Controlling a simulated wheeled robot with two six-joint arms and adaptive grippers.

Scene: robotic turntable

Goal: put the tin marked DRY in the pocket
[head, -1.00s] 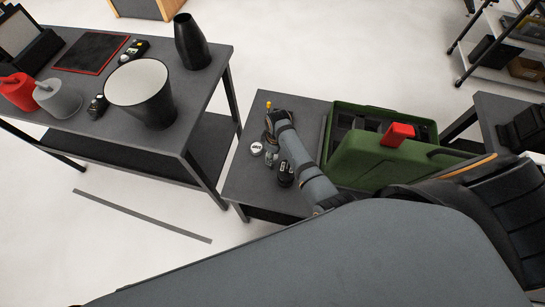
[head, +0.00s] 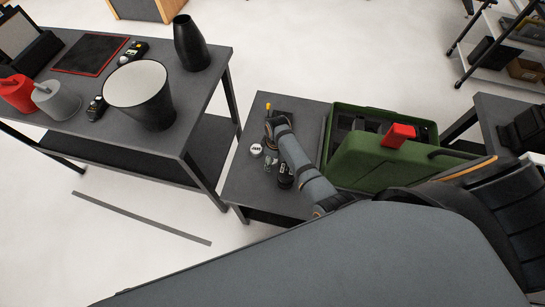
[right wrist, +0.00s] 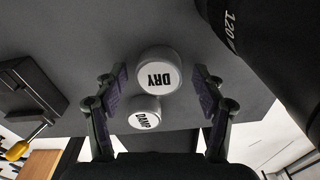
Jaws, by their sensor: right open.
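The tin marked DRY (right wrist: 158,76) has a round white lid and stands in the right wrist view between the spread fingers of my right gripper (right wrist: 160,82). The gripper is open, with a gap on both sides of the tin. A smaller-looking tin marked DAMP (right wrist: 146,112) stands right beside it. In the head view my right arm reaches over the small table (head: 240,185); its fingers are not clear there. The open green case (head: 370,165) stands on this table with dark compartments (head: 360,123) inside; I cannot tell which is the pocket. My left gripper is not in view.
A black object marked 120 (right wrist: 240,25) is close on the right in the wrist view. A black box (right wrist: 30,85) and a yellow-tipped handle (right wrist: 18,150) lie left. A red block (head: 398,135) is at the case. A larger table (head: 195,100) stands left.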

